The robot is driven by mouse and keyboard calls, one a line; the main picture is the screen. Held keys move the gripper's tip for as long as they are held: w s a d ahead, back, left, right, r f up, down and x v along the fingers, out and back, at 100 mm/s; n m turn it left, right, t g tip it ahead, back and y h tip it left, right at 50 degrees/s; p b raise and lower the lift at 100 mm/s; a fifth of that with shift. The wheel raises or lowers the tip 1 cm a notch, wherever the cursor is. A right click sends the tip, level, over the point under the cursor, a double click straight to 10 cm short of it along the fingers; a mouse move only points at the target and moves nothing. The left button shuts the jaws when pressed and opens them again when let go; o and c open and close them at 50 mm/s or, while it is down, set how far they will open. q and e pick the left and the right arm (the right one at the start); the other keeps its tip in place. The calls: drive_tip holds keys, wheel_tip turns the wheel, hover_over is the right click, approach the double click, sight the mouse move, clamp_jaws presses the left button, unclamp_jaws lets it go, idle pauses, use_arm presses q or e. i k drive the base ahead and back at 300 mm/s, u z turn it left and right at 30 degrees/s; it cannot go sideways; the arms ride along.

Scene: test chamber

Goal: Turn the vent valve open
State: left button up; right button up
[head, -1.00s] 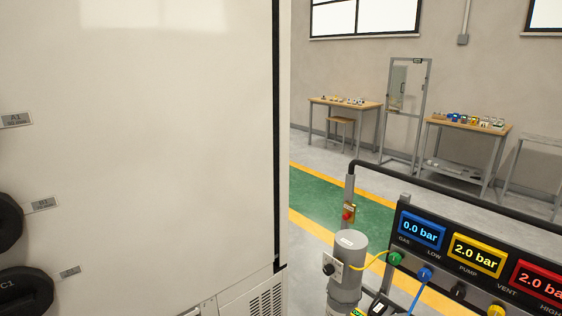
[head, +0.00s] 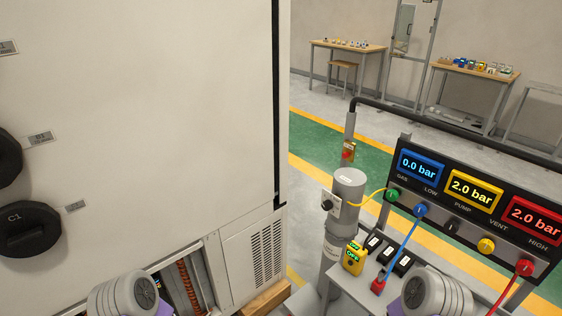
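A dark gauge panel (head: 412,187) on a grey frame stands at the right. A row of coloured fittings runs along its lower edge, with labels GAS, LOW, PUMP, VENT and HIGH. The yellow knob (head: 486,246) sits below the VENT label; its turn position is too small to tell. A black fitting (head: 452,227) is left of it and a red one (head: 525,267) right of it. The displays read 0.0 bar in blue, 2.0 bar in yellow and 2.0 bar in red. Only rounded grey parts of my arms show at the bottom edge; neither gripper is visible.
A large white cabinet (head: 150,110) fills the left, with black round ports (head: 33,229). A grey cylinder (head: 347,200) stands left of the panel. A yellow hose, a blue hose (head: 402,250) and a red hose hang from the fittings. Benches (head: 346,46) stand far behind.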

sight(485, 246)
drive_tip(key=z, duration=1.65)
drive_tip(key=k, duration=0.5)
drive_tip(key=u, duration=0.95)
drive_tip(key=i, duration=0.75)
drive_tip(key=z, duration=0.3)
